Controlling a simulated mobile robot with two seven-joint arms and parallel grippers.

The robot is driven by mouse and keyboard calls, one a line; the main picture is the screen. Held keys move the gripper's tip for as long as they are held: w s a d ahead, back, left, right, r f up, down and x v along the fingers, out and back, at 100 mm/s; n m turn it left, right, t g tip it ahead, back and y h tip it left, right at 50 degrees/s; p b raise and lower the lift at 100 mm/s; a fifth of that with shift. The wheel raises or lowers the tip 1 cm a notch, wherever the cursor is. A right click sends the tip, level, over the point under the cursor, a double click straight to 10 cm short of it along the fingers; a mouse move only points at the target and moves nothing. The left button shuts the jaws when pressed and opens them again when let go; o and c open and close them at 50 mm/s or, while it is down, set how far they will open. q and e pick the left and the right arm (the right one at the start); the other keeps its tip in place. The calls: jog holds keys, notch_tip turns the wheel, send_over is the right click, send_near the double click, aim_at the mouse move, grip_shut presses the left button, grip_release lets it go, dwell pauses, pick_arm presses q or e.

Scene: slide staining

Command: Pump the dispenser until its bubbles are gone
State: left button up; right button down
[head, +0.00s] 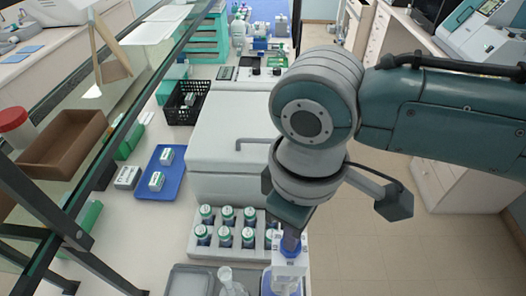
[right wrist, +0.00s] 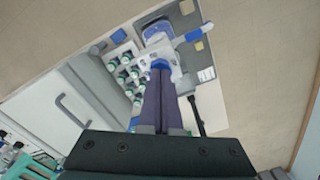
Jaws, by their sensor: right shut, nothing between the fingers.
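The dispenser (head: 289,268) stands at the front right of the bench, with a white body and a blue top; its lower part is cut off by the picture edge. In the right wrist view the dispenser (right wrist: 157,46) shows just beyond my fingers. My right gripper (head: 291,238) is shut and empty, pointing down with its fingertips at the blue top. The fingertips also meet the blue top in the right wrist view (right wrist: 160,70); I cannot tell whether they press on it. Any bubbles are too small to see. My left gripper is out of view.
A rack (head: 206,251) of several green-and-white capped bottles stands left of the dispenser. A glass flask (head: 229,284) and a grey tray (head: 190,281) are in front. A white box with a handle (head: 232,120) stands behind. A blue tray (head: 153,189) lies to the left.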

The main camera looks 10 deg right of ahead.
jog(key=shift+f+b, duration=1)
jog(key=shift+f, duration=0.6)
notch_tip(320, 180, up, 5)
jog(key=p, duration=0.6)
dwell(1.0)
